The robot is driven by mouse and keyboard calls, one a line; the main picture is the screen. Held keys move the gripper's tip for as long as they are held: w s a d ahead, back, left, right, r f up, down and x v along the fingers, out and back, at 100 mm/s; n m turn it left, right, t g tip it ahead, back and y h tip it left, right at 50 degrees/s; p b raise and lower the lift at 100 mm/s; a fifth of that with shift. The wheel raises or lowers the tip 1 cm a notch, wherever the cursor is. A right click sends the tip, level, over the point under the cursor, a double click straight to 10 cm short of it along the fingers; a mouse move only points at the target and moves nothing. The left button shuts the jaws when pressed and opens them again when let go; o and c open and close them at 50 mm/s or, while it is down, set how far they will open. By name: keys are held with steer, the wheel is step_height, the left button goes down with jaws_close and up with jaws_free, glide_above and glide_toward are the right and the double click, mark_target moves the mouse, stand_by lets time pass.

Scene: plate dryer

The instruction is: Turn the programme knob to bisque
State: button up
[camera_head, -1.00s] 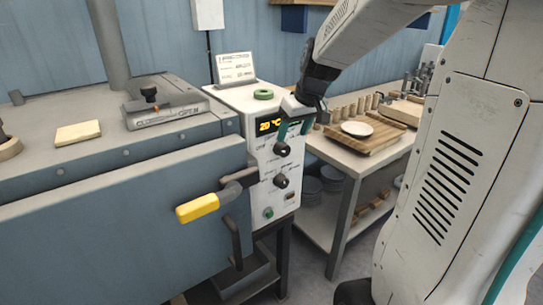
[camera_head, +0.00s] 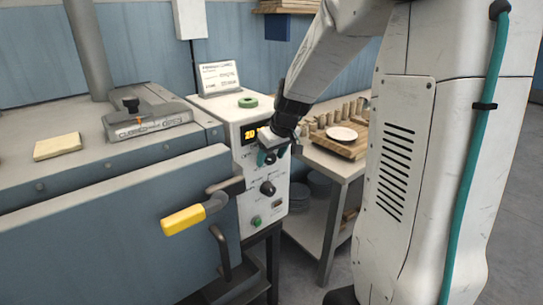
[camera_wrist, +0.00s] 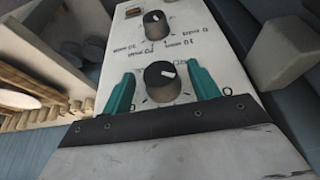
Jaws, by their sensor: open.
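The kiln's white control panel (camera_head: 250,212) shows an amber display (camera_head: 257,136) and dark round knobs. My gripper (camera_head: 268,157) is open at the upper knob, just below the display, and largely hides it. In the wrist view, this knob (camera_wrist: 162,82) stands between my two teal fingertips (camera_wrist: 162,92), with a gap on each side. Its white pointer mark slants towards the right of that view. The lower knob (camera_head: 267,188) is clear of my gripper; it also shows in the wrist view (camera_wrist: 155,24), beside minute markings. Lettering around the upper knob is mostly hidden or unreadable.
A yellow-gripped lever handle (camera_head: 190,219) sticks out left of the panel. A green button (camera_head: 256,221) is below the knobs. A green ring (camera_head: 248,102) and a sign card (camera_head: 218,78) are on top. A worktable (camera_head: 332,165) with a wooden board stands right.

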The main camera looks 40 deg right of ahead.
steer(key=c, duration=0.9)
steer(key=shift+c, duration=0.2)
steer(key=y, duration=0.3)
steer(key=shift+d+f+m+y, duration=0.1)
steer(key=shift+d+m+y, duration=0.25)
steer(key=shift+m+y, duration=0.05)
steer(key=y, duration=0.2)
steer(key=m+y, duration=0.1)
steer(key=y, duration=0.1)
steer(key=shift+d+f, duration=0.2)
steer(key=shift+d, duration=0.05)
steer(key=y, duration=0.1)
steer(key=m+y, duration=0.1)
steer(key=y, duration=0.1)
steer(key=shift+d+f+t+y, duration=0.1)
steer(key=shift+f+t+y, duration=0.1)
steer(key=shift+t+y, duration=0.1)
steer(key=shift+f+m+y, duration=0.15)
steer(key=shift+m+y, duration=0.25)
steer(key=shift+y, duration=1.1)
steer(key=shift+t+y, duration=0.3)
steer(key=o, duration=0.9)
